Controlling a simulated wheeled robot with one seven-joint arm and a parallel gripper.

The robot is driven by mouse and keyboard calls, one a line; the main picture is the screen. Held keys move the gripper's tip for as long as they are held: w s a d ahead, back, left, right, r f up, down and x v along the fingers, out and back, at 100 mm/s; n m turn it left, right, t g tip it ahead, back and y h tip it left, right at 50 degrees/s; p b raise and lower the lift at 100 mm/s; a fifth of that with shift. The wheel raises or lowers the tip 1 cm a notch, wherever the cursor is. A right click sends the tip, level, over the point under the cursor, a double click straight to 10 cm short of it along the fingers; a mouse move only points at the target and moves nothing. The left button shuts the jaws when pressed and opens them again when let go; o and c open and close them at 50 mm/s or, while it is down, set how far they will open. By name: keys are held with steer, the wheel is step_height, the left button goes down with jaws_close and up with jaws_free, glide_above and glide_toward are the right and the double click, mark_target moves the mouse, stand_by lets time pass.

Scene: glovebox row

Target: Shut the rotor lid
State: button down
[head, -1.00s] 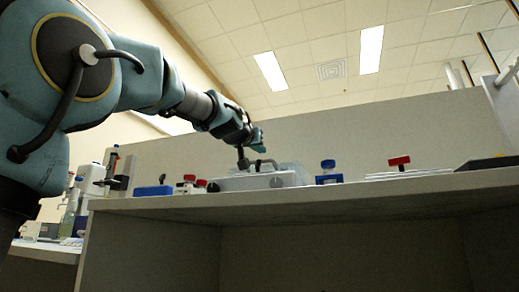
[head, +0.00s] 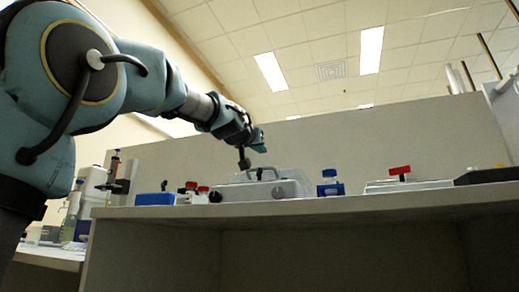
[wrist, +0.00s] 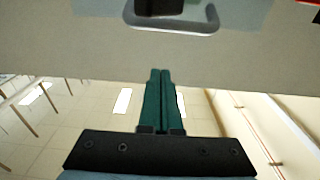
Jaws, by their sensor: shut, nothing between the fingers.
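My gripper (head: 259,147) is above the unit, close to the handle. In the wrist view my gripper (wrist: 160,73) has its green fingers together and empty. They point towards a pale grey surface (wrist: 165,52), with a grey loop handle (wrist: 172,28) beyond the tips. Contact cannot be judged.
Left of the unit are a blue block (head: 155,199) and red-capped small vials (head: 197,194). On the right are a blue-capped bottle (head: 330,182), a pale tray with a red-topped item (head: 399,171) and a dark flat box (head: 488,175). A grey partition (head: 400,140) stands behind.

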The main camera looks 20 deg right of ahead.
steer(key=s+a+f+b, duration=0.2)
steer(key=s+f, duration=0.1)
steer(key=s+a+f+b, duration=0.1)
steer(key=f, duration=0.1)
steer(key=shift+s+a+f, duration=0.15)
steer(key=shift+a, duration=0.25)
steer(key=shift+s+a+f, duration=0.3)
steer(key=shift+a+f, duration=0.1)
steer(key=shift+f, duration=0.1)
steer(key=shift+s+a, duration=0.1)
